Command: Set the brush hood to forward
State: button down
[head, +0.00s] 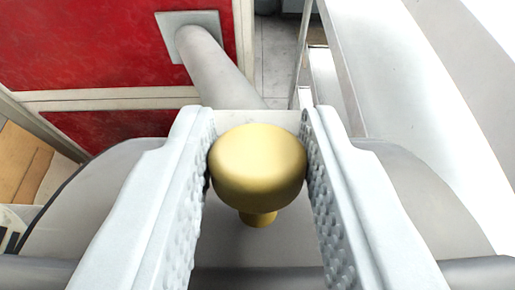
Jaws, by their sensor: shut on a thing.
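A round brass knob (258,168) on a short stem stands in the middle of the head view. It sits on a grey rounded body (408,190), which looks like the brush hood. My gripper (258,150) is shut on the knob, with one ridged white finger against its left side and one against its right. The fingers and the knob hide much of the hood, and no brush bristles show. I cannot tell which way the hood is set.
A thick grey pipe (215,65) runs from a square plate on a red panel (100,45) behind the hood. A pale, bright surface (425,70) fills the right side. A grey bar (40,272) crosses the bottom. A brown wooden surface (25,165) shows at the left edge.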

jog(key=shift+s+r+t, duration=0.1)
jog(key=shift+s+t, duration=0.3)
jog(key=shift+s, duration=0.25)
jog(key=s+t, duration=0.2)
jog(key=s, duration=0.1)
jog(key=s+t, duration=0.2)
jog(key=s, duration=0.1)
jog(key=s+t, duration=0.2)
jog(key=s, duration=0.1)
jog(key=shift+s+f, duration=0.25)
jog(key=s+f+t, duration=0.3)
jog(key=s+f, duration=0.3)
jog(key=s, duration=0.2)
jog(key=shift+s+t, duration=0.2)
jog(key=shift+t, duration=0.2)
jog(key=shift+f, duration=0.15)
jog(key=c, duration=1.1)
grip_release()
jog(key=shift+s, duration=0.1)
